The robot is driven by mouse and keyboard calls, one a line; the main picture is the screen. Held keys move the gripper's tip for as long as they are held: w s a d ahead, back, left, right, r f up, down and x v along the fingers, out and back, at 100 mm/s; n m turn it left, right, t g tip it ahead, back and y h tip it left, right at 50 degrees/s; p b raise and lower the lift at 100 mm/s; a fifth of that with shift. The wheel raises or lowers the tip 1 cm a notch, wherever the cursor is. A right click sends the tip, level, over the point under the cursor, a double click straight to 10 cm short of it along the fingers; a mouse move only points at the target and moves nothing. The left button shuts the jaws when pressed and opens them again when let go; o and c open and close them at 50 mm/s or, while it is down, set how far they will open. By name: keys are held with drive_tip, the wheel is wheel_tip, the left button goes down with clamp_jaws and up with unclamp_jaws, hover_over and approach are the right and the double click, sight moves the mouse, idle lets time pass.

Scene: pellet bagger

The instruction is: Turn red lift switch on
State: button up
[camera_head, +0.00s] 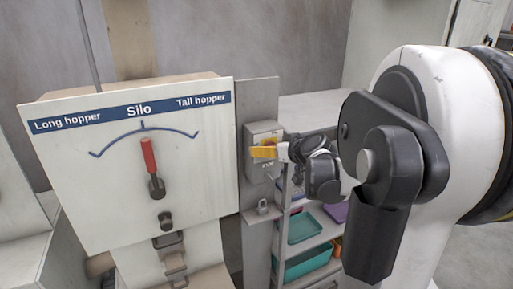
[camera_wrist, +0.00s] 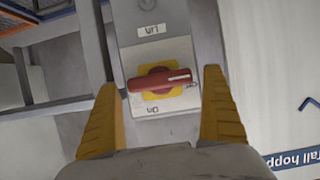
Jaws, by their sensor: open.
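The red lift switch (camera_wrist: 162,80) is a bar handle on a yellow square plate. It lies roughly horizontal in the wrist view, with a white line toward its right end. An upside-down "Lift" label (camera_wrist: 152,30) is above it in that view, and "On" is printed below. My gripper (camera_wrist: 160,88) is open, its yellow fingers on either side of the handle with gaps; I see no contact. In the head view my gripper (camera_head: 264,152) is at the grey switch box (camera_head: 262,129) and hides most of the switch.
A Silo panel (camera_head: 85,180) with a red-tipped lever (camera_head: 149,157) stands left of the switch box. A metal bracket (camera_head: 262,210) is below the box. Shelves with a teal bin (camera_head: 308,262) are behind, at lower right.

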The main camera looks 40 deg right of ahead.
drive_tip(key=c, duration=1.2)
drive_tip(key=shift+m, duration=0.3)
drive_tip(key=shift+d+m+t+y+b, duration=0.15)
drive_tip(key=shift+m+t+y+b, duration=0.2)
drive_tip(key=shift+m+y, duration=0.55)
drive_tip(key=m+y+b, duration=0.1)
drive_tip(key=m, duration=0.1)
drive_tip(key=m+t+y, duration=0.1)
drive_tip(key=m, duration=0.1)
drive_tip(key=shift+s+d+f+b, duration=0.1)
drive_tip(key=shift+f+b, duration=0.1)
drive_tip(key=shift+b, duration=0.15)
drive_tip(key=m+t+y+b, duration=0.1)
drive_tip(key=m+b, duration=0.1)
drive_tip(key=m, duration=0.1)
drive_tip(key=shift+f+t, duration=0.15)
drive_tip(key=shift+t, duration=0.1)
drive_tip(key=m+t+y+b, duration=0.1)
drive_tip(key=m+b, duration=0.1)
drive_tip(key=m, duration=0.2)
drive_tip(key=shift+d, duration=0.1)
drive_tip(key=shift+t, duration=0.3)
